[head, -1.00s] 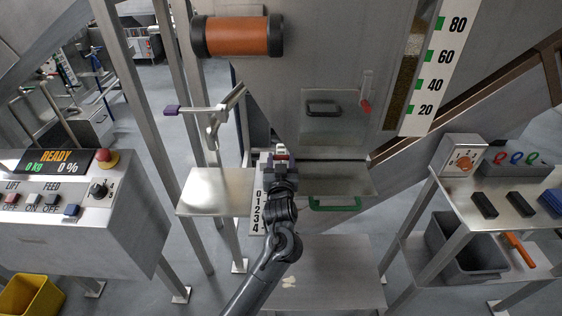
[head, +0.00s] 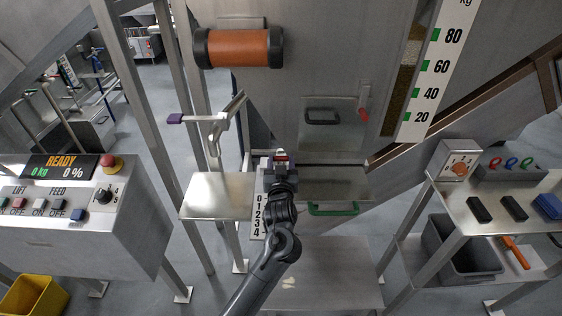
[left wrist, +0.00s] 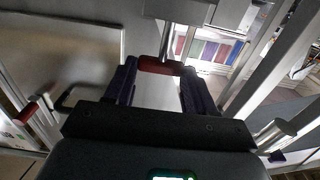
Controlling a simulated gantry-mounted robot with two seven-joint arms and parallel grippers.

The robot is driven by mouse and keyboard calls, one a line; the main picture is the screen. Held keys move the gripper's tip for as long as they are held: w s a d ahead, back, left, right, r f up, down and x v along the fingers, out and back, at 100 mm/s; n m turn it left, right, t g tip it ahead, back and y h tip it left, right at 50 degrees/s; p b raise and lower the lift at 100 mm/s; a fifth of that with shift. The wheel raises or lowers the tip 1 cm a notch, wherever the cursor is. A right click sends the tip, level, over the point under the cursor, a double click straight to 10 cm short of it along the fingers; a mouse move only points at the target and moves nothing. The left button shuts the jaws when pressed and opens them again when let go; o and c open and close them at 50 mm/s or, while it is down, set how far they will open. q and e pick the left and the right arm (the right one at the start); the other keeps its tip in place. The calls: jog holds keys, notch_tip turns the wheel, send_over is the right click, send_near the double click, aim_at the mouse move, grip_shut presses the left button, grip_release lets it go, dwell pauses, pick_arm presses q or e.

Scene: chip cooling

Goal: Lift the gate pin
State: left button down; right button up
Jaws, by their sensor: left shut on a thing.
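The gate pin's red grip (head: 281,155) shows at the top of the numbered 0–4 scale (head: 258,215), below the hopper front. My left gripper (head: 280,164) reaches up to it from below and is shut on it. In the left wrist view, the red grip (left wrist: 160,66) lies crosswise between the two dark fingers of my left gripper (left wrist: 158,84), with a metal rod rising behind it. The pin's lower part is hidden by my gripper. My right gripper is not in view.
A small metal shelf (head: 217,196) and a purple-ended lever (head: 190,119) are close on the left. A drawer with a green handle (head: 333,209) is close on the right. The control panel (head: 75,222) stands left and a side table (head: 490,204) right.

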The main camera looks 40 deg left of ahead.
pick_arm(q)
jog(key=shift+c, duration=1.8)
grip_release()
jog(key=shift+s+d, duration=0.35)
jog(key=shift+s, duration=0.05)
jog(key=p+v, duration=0.2)
jog(key=v, duration=0.7)
jog(key=shift+s+d, duration=0.25)
jog(key=shift+s, duration=0.05)
